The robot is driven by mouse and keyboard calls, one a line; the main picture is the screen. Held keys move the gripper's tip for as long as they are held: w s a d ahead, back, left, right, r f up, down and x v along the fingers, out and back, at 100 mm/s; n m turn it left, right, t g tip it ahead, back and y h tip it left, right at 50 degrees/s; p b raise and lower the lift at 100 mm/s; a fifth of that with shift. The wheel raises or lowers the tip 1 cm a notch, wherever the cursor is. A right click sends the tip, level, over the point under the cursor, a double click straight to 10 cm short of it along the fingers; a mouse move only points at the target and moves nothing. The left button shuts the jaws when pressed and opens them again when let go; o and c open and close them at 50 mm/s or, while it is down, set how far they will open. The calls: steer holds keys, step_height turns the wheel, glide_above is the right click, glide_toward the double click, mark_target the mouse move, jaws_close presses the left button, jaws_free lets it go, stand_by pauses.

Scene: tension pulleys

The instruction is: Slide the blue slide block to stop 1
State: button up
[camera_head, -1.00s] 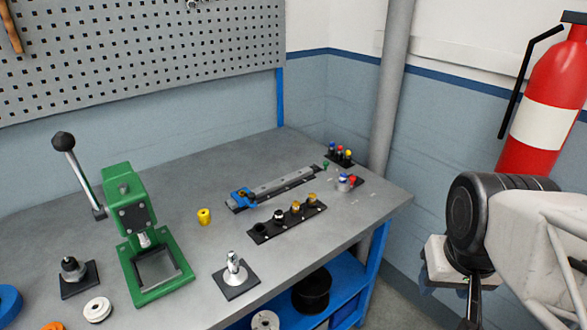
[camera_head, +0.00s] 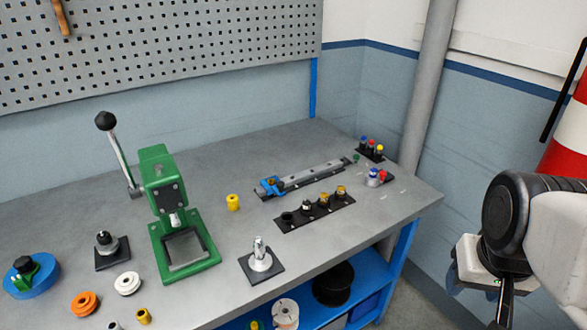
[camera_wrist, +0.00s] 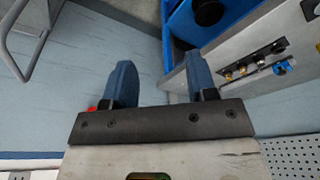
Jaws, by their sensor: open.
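The blue slide block (camera_head: 271,187) sits at the left, near end of a grey slide rail (camera_head: 318,174) on the workbench. It also shows small at the right of the wrist view (camera_wrist: 281,67). Stop marks along the rail are too small to read. My gripper (camera_head: 478,288) hangs off the bench's right side, well apart from the block, and is partly cut off by its own wrist. In the wrist view its two blue fingers (camera_wrist: 162,80) stand apart with nothing between them.
A black strip (camera_head: 315,212) with several small parts lies in front of the rail. A yellow piece (camera_head: 233,202) and a green press (camera_head: 180,225) stand left. Small coloured parts (camera_head: 370,148) stand at the rail's far end. Bare bench lies behind the rail.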

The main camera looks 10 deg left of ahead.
steer(key=w+a+r, duration=0.3)
steer(key=w+a, duration=0.3)
steer(key=w, duration=0.7)
steer(key=g, duration=0.3)
glide_above(280, 183)
steer(key=f, duration=1)
steer(key=shift+s+d+f, duration=0.1)
steer(key=shift+d+f, duration=0.15)
steer(key=shift+d, duration=0.15)
steer(key=shift+a+f, duration=0.2)
steer(key=shift+a, duration=0.2)
steer(key=shift+f, duration=0.1)
steer(key=shift+f, duration=3.85)
